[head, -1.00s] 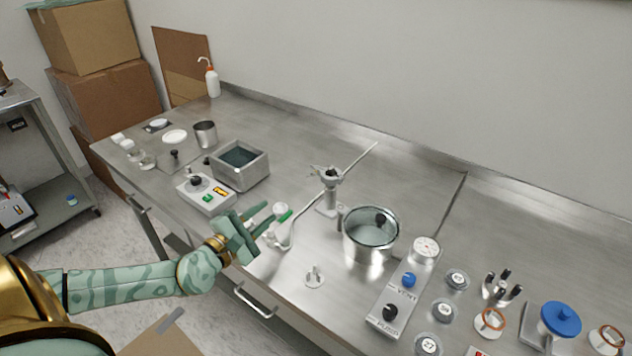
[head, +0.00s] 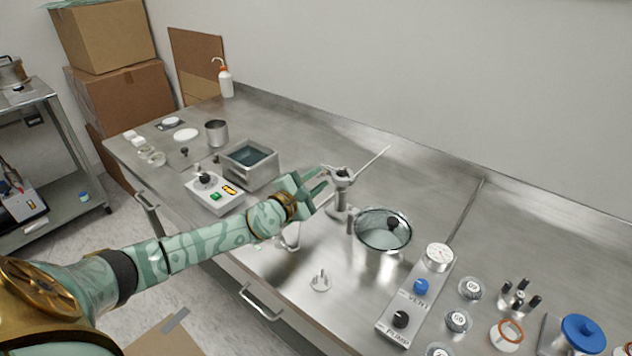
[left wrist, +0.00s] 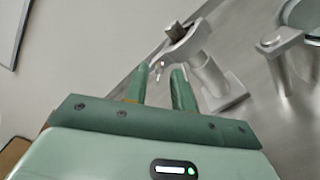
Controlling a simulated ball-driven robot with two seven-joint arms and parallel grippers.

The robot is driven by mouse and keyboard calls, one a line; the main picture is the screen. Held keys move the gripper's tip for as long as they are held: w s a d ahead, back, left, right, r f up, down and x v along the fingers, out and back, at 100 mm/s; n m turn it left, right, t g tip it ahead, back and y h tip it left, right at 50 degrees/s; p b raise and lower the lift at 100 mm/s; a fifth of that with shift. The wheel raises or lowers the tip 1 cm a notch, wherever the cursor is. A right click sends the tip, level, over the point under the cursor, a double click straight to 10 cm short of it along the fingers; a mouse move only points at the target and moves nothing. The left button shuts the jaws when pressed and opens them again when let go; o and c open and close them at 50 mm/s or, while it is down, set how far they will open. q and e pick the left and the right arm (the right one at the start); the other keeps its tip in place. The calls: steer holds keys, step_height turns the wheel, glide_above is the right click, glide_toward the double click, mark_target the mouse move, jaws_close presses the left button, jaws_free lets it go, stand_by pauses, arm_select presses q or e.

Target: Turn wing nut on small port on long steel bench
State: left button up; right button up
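The small port (head: 341,197) is a short steel post on a foot on the long steel bench (head: 290,125), with a clamp around its top. The port also shows in the left wrist view (left wrist: 208,78), tilted in the picture. A small pale metal piece, seemingly the wing nut (left wrist: 160,69), sticks out from the clamp. My left gripper (head: 324,180) is beside the clamp, coming from the left. In the left wrist view its two green fingers (left wrist: 160,72) are apart, with the wing nut between or just beyond their tips. Contact cannot be told. My right gripper is not in view.
A glass-lidded pot (head: 383,232) stands right of the port, with a gauge and knob panel (head: 415,300) in front. A control box (head: 212,193) and square metal bath (head: 248,165) stand to the left. A thin rod (head: 372,163) runs behind the port. Bare bench lies behind.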

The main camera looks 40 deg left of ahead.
arm_select(q)
jaws_close()
steer(key=shift+n, duration=0.3)
steer(key=n+b, duration=0.1)
steer(key=n, duration=0.8)
steer(key=shift+b, duration=0.35)
steer(key=shift+n, duration=0.3)
jaws_free()
